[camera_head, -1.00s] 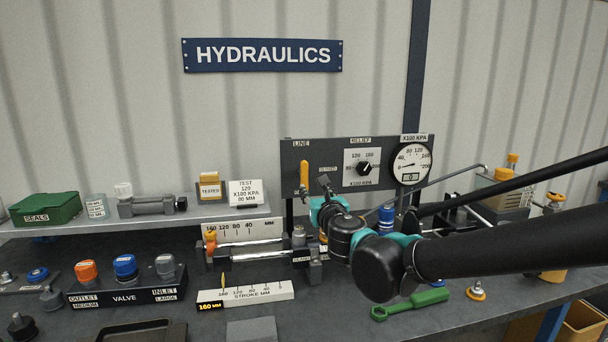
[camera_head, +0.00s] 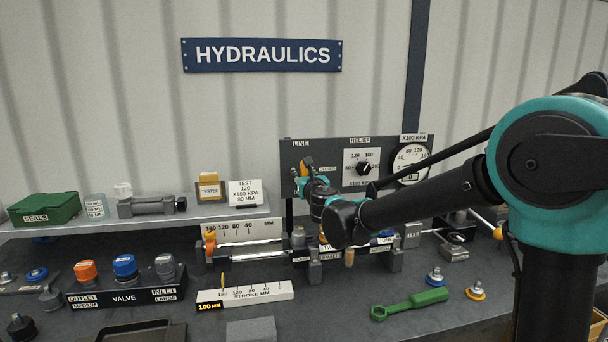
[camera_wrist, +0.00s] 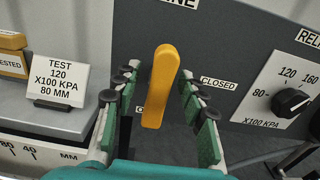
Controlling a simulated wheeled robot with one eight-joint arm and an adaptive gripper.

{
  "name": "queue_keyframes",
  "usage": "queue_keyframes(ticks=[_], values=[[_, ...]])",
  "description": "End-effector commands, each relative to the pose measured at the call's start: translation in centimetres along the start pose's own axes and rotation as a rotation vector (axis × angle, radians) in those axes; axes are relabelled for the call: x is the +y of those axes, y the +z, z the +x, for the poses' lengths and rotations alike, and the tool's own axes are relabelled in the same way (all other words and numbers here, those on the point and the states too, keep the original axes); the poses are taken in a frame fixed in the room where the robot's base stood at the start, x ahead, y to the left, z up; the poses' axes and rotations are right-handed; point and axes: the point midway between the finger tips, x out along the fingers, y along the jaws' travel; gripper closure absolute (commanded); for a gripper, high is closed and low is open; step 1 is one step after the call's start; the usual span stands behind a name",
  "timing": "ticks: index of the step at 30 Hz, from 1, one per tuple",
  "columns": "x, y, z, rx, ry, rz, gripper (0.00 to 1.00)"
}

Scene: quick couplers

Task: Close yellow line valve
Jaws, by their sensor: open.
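The yellow line valve lever (camera_wrist: 158,90) stands on the dark panel (camera_wrist: 228,50), nearly upright with a slight tilt. My gripper (camera_wrist: 160,84) is open, with one green-padded finger on each side of the lever. Gaps show between the lever and both fingers in the wrist view. The CLOSED label (camera_wrist: 219,83) is right of the lever; another label below it is mostly hidden. In the head view the lever's top (camera_head: 307,161) shows above my gripper (camera_head: 309,179), and its lower part is hidden.
The relief knob (camera_wrist: 290,101) is on a white plate to the right. A test card (camera_wrist: 59,80) stands on the shelf to the left.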

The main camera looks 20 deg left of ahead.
Motion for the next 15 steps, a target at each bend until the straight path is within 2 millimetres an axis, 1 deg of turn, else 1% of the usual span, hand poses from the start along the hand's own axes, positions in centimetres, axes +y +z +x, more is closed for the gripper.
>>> queue_keyframes(ticks=[3, 9, 10, 15], values=[[0.0, -0.01, 0.33, 0.0, 0.0, 0.0, 0.58], [-0.01, -0.01, 0.32, 0.0, 0.0, 0.0, 0.58], [-0.02, -0.01, 0.32, 0.0, 0.0, 0.0, 0.59], [-0.02, -0.01, 0.31, 0.0, 0.0, 0.0, 0.8]])
